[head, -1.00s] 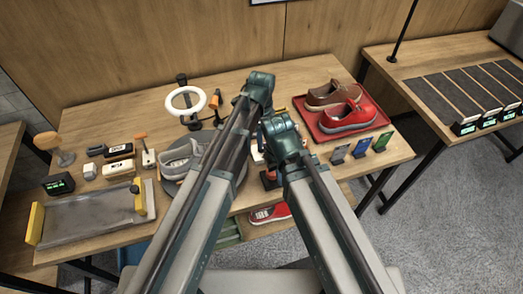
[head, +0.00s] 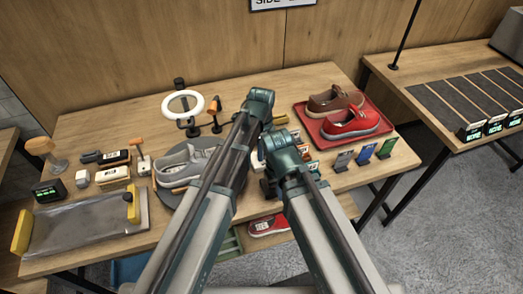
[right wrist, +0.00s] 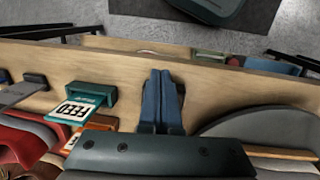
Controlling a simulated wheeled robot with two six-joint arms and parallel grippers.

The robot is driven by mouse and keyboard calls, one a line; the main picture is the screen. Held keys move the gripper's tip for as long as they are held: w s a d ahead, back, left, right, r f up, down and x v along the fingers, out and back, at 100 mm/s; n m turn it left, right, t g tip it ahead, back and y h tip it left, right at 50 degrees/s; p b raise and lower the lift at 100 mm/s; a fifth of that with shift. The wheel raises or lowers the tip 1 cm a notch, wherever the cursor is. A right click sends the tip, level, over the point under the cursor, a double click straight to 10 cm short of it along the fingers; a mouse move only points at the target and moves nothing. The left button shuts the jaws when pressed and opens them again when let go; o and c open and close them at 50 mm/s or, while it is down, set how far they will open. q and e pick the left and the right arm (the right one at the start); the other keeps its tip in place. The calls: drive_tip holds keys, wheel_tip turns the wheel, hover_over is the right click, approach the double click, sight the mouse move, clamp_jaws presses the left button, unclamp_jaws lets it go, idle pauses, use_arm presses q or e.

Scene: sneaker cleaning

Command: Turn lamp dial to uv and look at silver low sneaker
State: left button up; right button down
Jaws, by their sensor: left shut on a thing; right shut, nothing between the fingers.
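The silver low sneaker (head: 178,163) sits on a round grey turntable (head: 165,205), partly hidden behind my left arm. A tan strip runs along its near side. The white ring lamp (head: 170,111) stands behind it. I cannot make out the dial or its setting. My left arm reaches over the table's middle. Its fingertips and anything between them are hidden behind the arm. My right gripper (right wrist: 163,78) is shut and empty in the right wrist view, over bare wood between the turntable (right wrist: 250,128) and a teal card slot (right wrist: 93,96).
A red tray (head: 384,133) with brown and red shoes is at the back right. Several cards (head: 364,154) stand along the front right. Brushes and blocks (head: 113,175) and a grey mat with yellow ends (head: 75,225) fill the left. An orange-topped stand (head: 214,105) is beside the lamp.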

use_arm(q)
clamp_jaws()
drive_tip(key=n, duration=0.5)
drive_tip(key=shift+n, duration=0.3)
drive_tip(key=n, duration=1.2)
drive_tip(key=shift+n, duration=0.3)
drive_tip(key=n, duration=0.5)
drive_tip(key=shift+n, duration=0.3)
